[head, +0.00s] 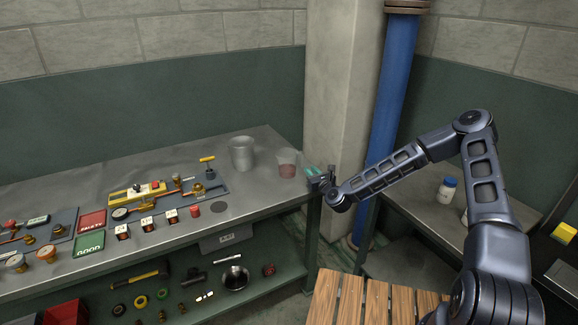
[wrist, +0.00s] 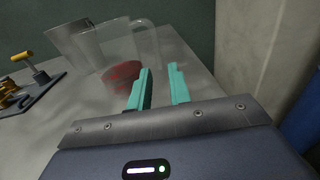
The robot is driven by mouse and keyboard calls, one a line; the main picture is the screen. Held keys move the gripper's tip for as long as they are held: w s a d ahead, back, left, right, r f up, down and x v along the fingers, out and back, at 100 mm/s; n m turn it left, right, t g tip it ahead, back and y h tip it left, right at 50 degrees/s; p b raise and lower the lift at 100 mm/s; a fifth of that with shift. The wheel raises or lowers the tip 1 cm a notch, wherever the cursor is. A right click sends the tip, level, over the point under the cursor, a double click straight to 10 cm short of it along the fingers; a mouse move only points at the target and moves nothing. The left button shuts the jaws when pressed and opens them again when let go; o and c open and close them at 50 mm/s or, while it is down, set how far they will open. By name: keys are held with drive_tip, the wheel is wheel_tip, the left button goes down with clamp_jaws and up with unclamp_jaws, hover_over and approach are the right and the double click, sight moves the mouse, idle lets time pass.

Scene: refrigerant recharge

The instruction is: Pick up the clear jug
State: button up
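The clear jug (head: 287,157) stands upright near the right end of the metal workbench, with something red in its lower part. In the wrist view the clear jug (wrist: 108,50) is ahead and to the left of the fingers, with its clear handle on its right side, toward me. My gripper (head: 318,170) is just right of the jug, by the bench's right end. In the wrist view my gripper (wrist: 159,70) has its two teal fingers apart with nothing between them. The left finger overlaps the jug's lower right edge in that view; I cannot tell whether they touch.
A grey metal pot (head: 242,153) stands left of the jug; it also shows in the wrist view (wrist: 62,40). A yellow valve board (head: 140,197) lies further left. A concrete pillar (head: 340,90) and blue pipe (head: 395,100) rise behind my gripper. The bench in front of the jug is clear.

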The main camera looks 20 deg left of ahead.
sight(302, 165)
drive_tip(key=shift+x, duration=4.3)
drive_tip(key=shift+s+a+r, duration=0.1)
drive_tip(key=shift+r, duration=0.1)
drive_tip(key=shift+c, duration=0.2)
clamp_jaws()
